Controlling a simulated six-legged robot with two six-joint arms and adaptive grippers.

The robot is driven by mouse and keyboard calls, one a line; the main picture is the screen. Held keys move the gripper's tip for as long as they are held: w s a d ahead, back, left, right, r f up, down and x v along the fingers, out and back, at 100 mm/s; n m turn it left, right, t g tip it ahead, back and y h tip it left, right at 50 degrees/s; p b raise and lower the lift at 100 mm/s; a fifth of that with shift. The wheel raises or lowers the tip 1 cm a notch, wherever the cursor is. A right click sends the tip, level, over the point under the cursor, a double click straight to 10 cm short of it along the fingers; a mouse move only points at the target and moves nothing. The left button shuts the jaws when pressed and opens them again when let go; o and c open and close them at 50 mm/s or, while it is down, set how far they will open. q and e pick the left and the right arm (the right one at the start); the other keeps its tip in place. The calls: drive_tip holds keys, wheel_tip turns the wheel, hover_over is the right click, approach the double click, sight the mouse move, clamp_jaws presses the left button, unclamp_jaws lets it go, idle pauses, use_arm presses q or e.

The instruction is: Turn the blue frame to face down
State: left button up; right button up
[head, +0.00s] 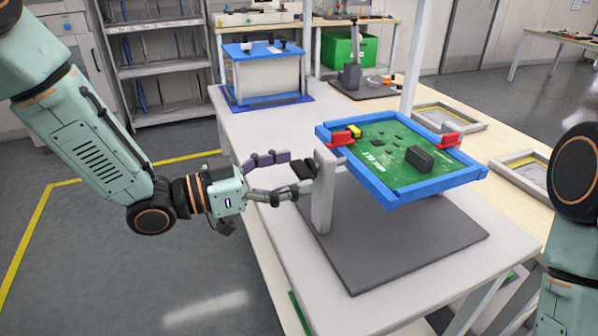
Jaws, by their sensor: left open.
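The blue frame (435,187) holds a green circuit board (383,163) with its dark parts facing up. Red clips (449,139) sit on its edges, and a small yellow piece shows near the left one. The frame is held above a dark grey base plate (440,245) by a grey post (323,195) at its left side. My left gripper (306,182) is open, at the left of the post, with its fingers pointing right near a dark knob at the post's top. I cannot tell whether they touch it. Of my right arm only links show at the right edge; its gripper is out of view.
The white table (272,146) carries the fixture. A blue-edged box (264,72) stands at its back. Flat trays (450,116) lie on the wooden bench at the right. A green crate (343,48) is farther back. Floor at the left is clear.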

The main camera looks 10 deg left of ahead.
use_arm(q)
drive_tip(key=shift+w+d+f, duration=0.25)
drive_tip(key=shift+w+d, duration=0.65)
drive_tip(key=shift+s+r, duration=0.2)
drive_tip(key=shift+s, duration=0.05)
drive_tip(key=shift+w+f, duration=0.1)
drive_tip(key=shift+w, duration=0.15)
drive_tip(key=shift+c, duration=1.2)
drive_tip(key=shift+s, duration=0.15)
drive_tip(key=c, duration=0.4)
clamp_jaws()
